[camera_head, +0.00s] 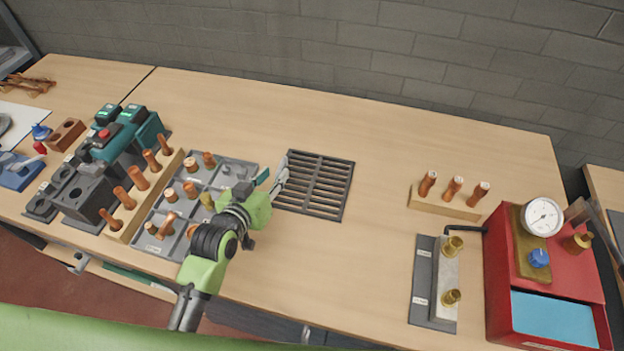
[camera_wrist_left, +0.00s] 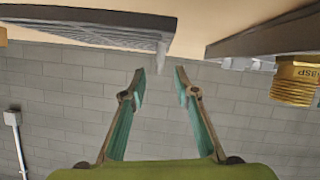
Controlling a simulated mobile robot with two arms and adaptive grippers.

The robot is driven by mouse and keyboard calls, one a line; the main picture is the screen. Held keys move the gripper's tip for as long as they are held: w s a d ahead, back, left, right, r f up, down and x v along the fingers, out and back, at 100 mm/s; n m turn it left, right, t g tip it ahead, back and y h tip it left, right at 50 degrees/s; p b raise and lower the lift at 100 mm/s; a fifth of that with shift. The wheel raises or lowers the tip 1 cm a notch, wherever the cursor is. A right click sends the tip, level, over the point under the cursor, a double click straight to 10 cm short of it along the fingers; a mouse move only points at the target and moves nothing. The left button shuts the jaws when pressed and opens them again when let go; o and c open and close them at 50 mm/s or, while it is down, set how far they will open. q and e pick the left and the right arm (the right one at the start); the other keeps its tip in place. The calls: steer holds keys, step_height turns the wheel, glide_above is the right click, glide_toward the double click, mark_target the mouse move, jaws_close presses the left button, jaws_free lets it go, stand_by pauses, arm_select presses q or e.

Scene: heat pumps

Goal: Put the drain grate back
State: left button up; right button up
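The drain grate (camera_head: 317,184) is a dark, slatted, nearly square plate. It lies on the wooden table near the middle of the head view. Its ribbed edge also shows at the upper left of the left wrist view (camera_wrist_left: 95,27). My left gripper (camera_head: 273,177) is just left of the grate in the head view. In the left wrist view its two teal fingers (camera_wrist_left: 160,74) stand apart with nothing between them. I cannot tell whether a fingertip touches the grate. No opening for the grate is visible. My right gripper is not in view.
A grey sectioned tray (camera_head: 236,170) with copper fittings is left of the grate, partly behind my arm. A wooden rack (camera_head: 440,207), a grey plate with brass fittings (camera_head: 422,280) and a red gauge box (camera_head: 500,275) stand at the right. The table behind the grate is clear.

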mark_target(281, 164)
arm_select(q)
steer(key=shift+w+d, duration=0.1)
steer(key=shift+w, duration=0.3)
steer(key=p+x, duration=0.1)
steer(key=x, duration=0.3)
steer(key=shift+w+d+f+p, duration=0.1)
steer(key=shift+w+f+p, duration=0.05)
steer(key=shift+w+p, duration=0.15)
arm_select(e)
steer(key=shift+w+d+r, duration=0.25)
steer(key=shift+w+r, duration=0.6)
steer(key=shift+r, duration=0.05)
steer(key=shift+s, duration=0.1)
arm_select(q)
jaws_close()
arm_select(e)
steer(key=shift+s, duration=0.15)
